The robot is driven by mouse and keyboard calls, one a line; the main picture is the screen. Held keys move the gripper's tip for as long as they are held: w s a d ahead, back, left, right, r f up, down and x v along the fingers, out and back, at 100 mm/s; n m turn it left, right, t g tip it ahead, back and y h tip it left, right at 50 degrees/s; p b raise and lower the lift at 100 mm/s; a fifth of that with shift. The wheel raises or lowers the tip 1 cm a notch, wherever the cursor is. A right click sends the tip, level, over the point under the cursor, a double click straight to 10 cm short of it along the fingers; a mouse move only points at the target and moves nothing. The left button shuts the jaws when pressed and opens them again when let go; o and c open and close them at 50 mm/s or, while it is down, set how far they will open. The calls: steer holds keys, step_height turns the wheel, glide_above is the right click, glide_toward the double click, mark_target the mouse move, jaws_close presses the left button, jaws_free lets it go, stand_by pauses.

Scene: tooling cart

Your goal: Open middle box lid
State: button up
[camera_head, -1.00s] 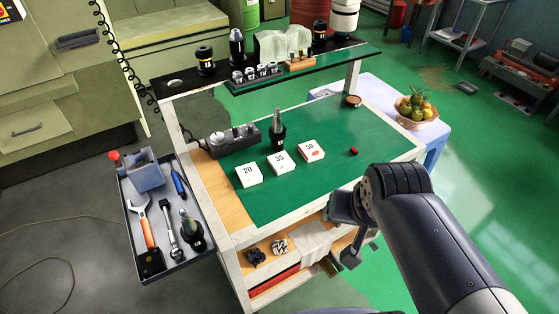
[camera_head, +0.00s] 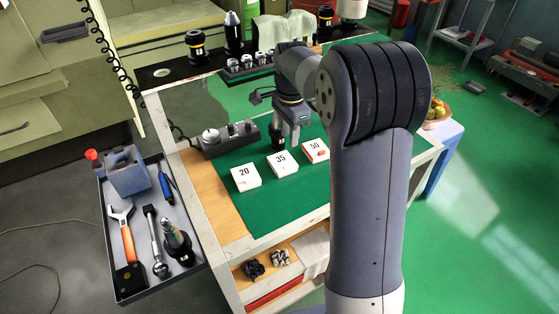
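Three small white boxes stand in a row on the green mat of the cart, marked 20 (camera_head: 245,177), 35 (camera_head: 282,163) and 50 (camera_head: 315,151). The middle box is the one marked 35, and its lid looks shut. The box marked 50 has a red mark on top. My gripper (camera_head: 294,138) points down, apart from the middle box, behind it and slightly to its right in the picture. The fingers are small and partly merge with the arm, so I cannot tell whether they are open or shut. No object shows in them.
The raised shelf (camera_head: 160,80) with several tool holders runs behind. A side tray (camera_head: 130,282) holds tools. My arm hides the cart's right part.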

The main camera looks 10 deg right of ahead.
mark_target(287, 165)
steer(key=f, duration=0.7)
steer(key=f+p, duration=0.1)
steer(key=f, duration=0.3)
steer(key=shift+w+a+f, duration=0.1)
steer(key=shift+w+f, duration=0.1)
steer(key=shift+w, duration=0.15)
jaws_close()
